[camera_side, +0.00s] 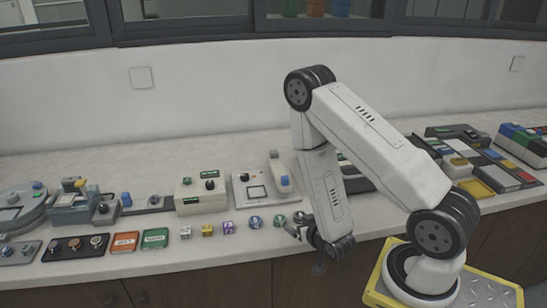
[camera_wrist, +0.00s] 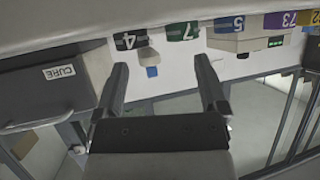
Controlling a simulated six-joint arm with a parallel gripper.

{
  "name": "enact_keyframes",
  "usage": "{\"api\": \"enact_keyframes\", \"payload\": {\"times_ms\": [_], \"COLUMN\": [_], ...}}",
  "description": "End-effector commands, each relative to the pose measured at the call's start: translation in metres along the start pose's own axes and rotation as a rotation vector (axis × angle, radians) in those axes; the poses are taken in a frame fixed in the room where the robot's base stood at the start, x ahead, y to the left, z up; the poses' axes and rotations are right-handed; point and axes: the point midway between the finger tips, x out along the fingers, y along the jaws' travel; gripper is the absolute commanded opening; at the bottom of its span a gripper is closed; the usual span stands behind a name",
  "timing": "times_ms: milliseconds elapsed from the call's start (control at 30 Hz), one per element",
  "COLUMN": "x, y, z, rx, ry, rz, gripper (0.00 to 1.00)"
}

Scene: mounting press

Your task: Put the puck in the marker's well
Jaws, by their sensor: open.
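Several round pucks stand in a row on the counter: a blue one (camera_side: 256,221), a green one (camera_side: 280,220) and one close to my gripper (camera_side: 299,216). In the wrist view the pucks carry numbers: 4 (camera_wrist: 130,40), 7 (camera_wrist: 183,33) and 5 (camera_wrist: 226,25). I cannot tell which is the task's puck. A black tray with round wells (camera_side: 50,255) lies at the front left; no marker can be made out clearly. My gripper (camera_side: 292,231) is low at the counter's front edge, just right of the pucks. It is open and empty in the wrist view (camera_wrist: 163,75).
A purple cube (camera_side: 228,227) and a yellow cube (camera_side: 207,230) stand left of the pucks. Orange (camera_side: 124,242) and green (camera_side: 155,238) blocks lie beyond. Press-like devices line the back. A box labelled CURE (camera_wrist: 55,80) is left in the wrist view.

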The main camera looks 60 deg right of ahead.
Motion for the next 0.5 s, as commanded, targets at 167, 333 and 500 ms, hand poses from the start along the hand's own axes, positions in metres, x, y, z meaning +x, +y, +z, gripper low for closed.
{"api": "enact_keyframes", "payload": {"times_ms": [167, 333, 500], "x": [0.005, 0.002, -0.008], "y": [-0.023, -0.044, -0.064], "z": [-0.013, -0.023, -0.033], "rx": [-0.011, -0.038, -0.079], "ry": [-0.111, -0.225, -0.335], "rz": [-0.052, -0.103, -0.155], "gripper": [0.92, 0.92, 0.92]}}
